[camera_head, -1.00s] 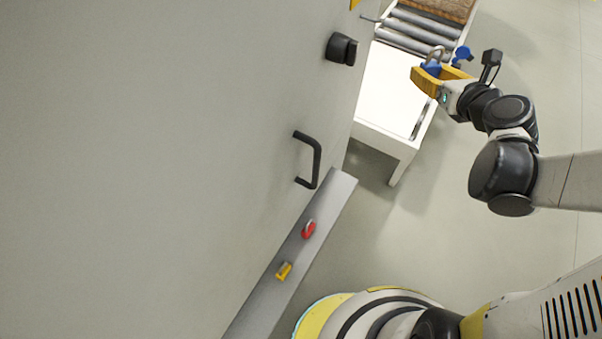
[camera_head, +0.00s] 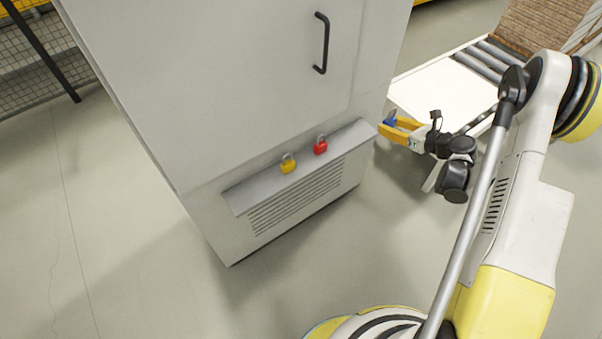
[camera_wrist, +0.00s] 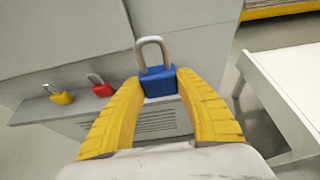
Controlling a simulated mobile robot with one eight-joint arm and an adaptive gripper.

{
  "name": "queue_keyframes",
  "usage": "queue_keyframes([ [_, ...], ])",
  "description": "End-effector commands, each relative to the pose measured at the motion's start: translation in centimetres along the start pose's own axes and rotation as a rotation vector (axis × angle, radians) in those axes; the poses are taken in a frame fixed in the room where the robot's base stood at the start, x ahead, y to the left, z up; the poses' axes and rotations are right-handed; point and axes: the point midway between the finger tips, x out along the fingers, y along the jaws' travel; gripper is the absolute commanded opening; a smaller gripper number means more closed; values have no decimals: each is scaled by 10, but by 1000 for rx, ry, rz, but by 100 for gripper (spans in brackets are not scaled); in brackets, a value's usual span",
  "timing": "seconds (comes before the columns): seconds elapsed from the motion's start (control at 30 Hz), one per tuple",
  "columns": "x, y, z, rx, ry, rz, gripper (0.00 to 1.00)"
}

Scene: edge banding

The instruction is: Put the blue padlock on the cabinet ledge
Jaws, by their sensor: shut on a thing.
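The blue padlock (camera_wrist: 158,82) with its grey shackle is upright between the yellow fingers of my gripper (camera_wrist: 155,92) in the wrist view. The cabinet ledge (camera_head: 248,190) is a grey shelf low on the cabinet front. A yellow padlock (camera_head: 288,164) and a red padlock (camera_head: 320,145) stand on it. The ledge (camera_wrist: 38,108) also shows behind the padlock in the wrist view.
The grey cabinet (camera_head: 215,90) has a black handle (camera_head: 321,43) above the ledge and a slotted vent (camera_head: 295,195) below it. A white table (camera_head: 440,90) with rollers stands at the right. The ledge is bare right of the red padlock.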

Motion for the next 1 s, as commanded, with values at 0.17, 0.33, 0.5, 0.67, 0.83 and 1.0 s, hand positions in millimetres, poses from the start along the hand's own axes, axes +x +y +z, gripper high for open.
queue_keyframes([
  [0.17,34,5,-10,-3,-2,7,8],
  [0.33,84,12,-19,-4,-1,6,8],
  [0.5,120,16,-24,-2,-1,5,8],
  [0.67,133,17,-24,-1,-1,3,8],
  [0.83,141,17,-42,-1,-1,2,8],
  [1.0,149,17,-62,-1,-1,2,8],
])
